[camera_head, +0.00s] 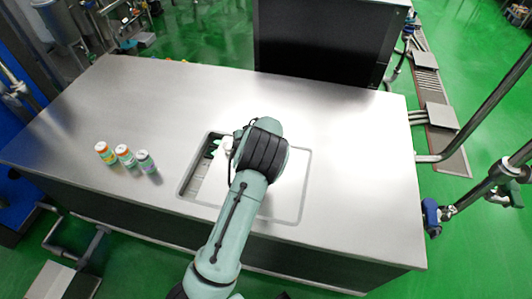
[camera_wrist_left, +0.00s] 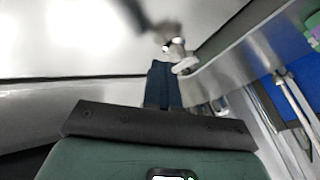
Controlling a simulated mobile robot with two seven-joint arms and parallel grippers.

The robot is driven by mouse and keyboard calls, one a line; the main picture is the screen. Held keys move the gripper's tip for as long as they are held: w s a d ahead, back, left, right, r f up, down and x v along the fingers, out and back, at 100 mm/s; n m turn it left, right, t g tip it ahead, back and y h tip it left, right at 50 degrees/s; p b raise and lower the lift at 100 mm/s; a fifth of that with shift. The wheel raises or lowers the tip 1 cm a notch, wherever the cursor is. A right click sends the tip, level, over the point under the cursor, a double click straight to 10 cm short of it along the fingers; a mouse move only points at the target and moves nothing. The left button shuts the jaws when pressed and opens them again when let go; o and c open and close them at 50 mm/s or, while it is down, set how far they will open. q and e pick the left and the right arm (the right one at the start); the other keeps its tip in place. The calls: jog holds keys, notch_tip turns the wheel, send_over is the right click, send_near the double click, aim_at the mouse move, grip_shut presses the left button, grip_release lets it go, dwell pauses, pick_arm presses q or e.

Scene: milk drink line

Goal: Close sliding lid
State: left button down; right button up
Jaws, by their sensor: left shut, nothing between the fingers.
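The sliding lid (camera_head: 291,190) is a pale flat panel set in the steel tabletop. It covers the right part of a recessed opening (camera_head: 193,180), whose left strip is uncovered. My left arm reaches over the lid, and its wrist hides part of the lid. My left gripper (camera_head: 216,148) is near the opening's left part, mostly hidden by the wrist. In the left wrist view its dark fingers (camera_wrist_left: 162,84) are shut and empty, close to a small metallic knob-like part (camera_wrist_left: 174,46). I cannot tell whether they touch. My right gripper is not in view.
Three small bottles with coloured labels (camera_head: 125,156) stand on the steel table (camera_head: 345,130) left of the opening. A large black panel (camera_head: 325,40) stands at the table's far edge. The table's right side is clear.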

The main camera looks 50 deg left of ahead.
pick_arm(q)
jog(key=b, duration=0.1)
send_over(220, 148)
jog(key=shift+s, duration=0.1)
jog(key=shift+s+a+r, duration=0.1)
jog(key=shift+s+a, duration=0.1)
jog(key=shift+a, duration=0.1)
jog(key=shift+s, duration=0.1)
